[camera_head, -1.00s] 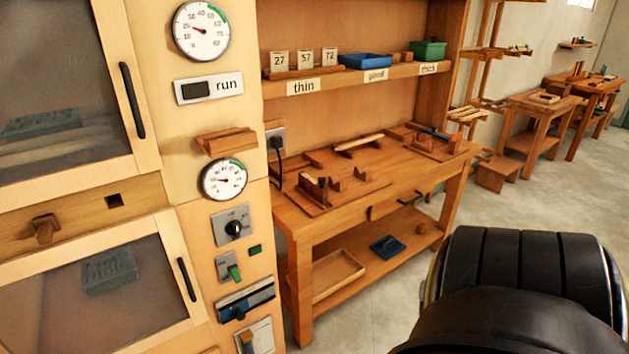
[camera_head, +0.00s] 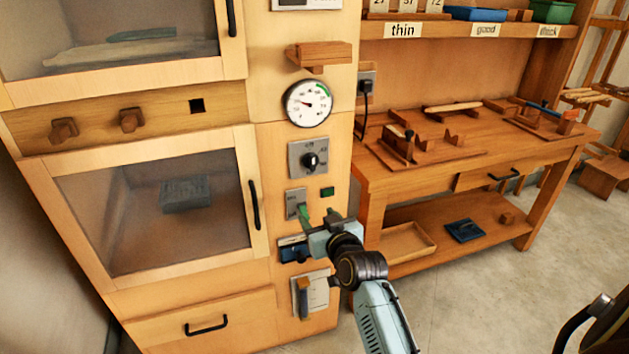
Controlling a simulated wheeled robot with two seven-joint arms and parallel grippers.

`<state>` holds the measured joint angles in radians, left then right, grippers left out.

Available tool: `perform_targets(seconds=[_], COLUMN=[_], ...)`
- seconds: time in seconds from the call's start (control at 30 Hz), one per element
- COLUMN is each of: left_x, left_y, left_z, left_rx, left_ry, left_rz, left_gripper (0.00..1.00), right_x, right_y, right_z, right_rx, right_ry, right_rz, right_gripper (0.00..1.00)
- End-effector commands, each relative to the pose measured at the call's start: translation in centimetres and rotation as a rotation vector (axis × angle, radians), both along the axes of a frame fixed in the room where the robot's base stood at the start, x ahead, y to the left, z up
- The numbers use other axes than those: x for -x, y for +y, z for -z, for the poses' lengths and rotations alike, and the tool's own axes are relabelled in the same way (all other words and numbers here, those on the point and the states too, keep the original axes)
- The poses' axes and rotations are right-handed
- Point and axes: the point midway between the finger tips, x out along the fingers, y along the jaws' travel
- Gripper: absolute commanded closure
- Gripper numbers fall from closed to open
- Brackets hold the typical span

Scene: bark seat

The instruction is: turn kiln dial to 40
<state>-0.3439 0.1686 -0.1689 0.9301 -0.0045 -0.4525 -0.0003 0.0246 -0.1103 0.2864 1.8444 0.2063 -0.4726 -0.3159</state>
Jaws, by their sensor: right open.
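The kiln dial (camera_head: 311,160) is a black round knob on a square grey plate with small markings, on the pale wooden front of the kiln. The markings are too small to read. A round white gauge (camera_head: 307,103) with a red needle and a green band sits above the dial. My right gripper (camera_head: 319,226) is open, in front of the panel below the dial and apart from it. It is close to a green lever (camera_head: 304,214) on a small grey plate; I cannot tell whether they touch. My left gripper is not in view.
A small wooden shelf (camera_head: 319,54) juts out above the gauge. Kiln doors with black handles are at left. A wooden workbench (camera_head: 400,186) with tools stands at right.

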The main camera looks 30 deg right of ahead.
Motion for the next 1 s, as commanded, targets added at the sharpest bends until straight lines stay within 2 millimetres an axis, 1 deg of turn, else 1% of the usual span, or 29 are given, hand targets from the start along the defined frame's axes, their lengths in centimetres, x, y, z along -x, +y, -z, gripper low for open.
perform_targets(seconds=[0.03, 0.1, 0.2, 0.27, 0.37, 0.47, 0.8, 1.0], left_x=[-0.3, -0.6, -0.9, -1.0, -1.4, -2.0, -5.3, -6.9], left_y=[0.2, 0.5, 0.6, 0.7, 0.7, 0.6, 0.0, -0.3], left_z=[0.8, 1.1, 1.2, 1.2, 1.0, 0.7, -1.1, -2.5], left_rx=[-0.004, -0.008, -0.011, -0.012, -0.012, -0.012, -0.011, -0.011], left_ry=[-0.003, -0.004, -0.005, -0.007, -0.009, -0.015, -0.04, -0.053], left_rz=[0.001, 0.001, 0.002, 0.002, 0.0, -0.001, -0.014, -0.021], left_gripper=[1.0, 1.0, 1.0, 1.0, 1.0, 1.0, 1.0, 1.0], right_x=[0.1, 0.4, 0.9, 0.9, 0.4, -0.9, -7.2, -10.2], right_y=[-0.9, -1.9, -2.7, -2.9, -3.2, -3.5, -5.0, -5.7], right_z=[-2.2, -4.8, -7.1, -7.7, -8.1, -8.1, -8.0, -7.9], right_rx=[0.01, 0.022, 0.033, 0.035, 0.037, 0.038, 0.037, 0.037], right_ry=[-0.06, -0.116, -0.164, -0.178, -0.184, -0.185, -0.183, -0.181], right_rz=[0.02, 0.043, 0.06, 0.065, 0.068, 0.068, 0.067, 0.067], right_gripper=[0.45, 0.45, 0.45, 0.45, 0.45, 0.45, 0.45, 0.45])
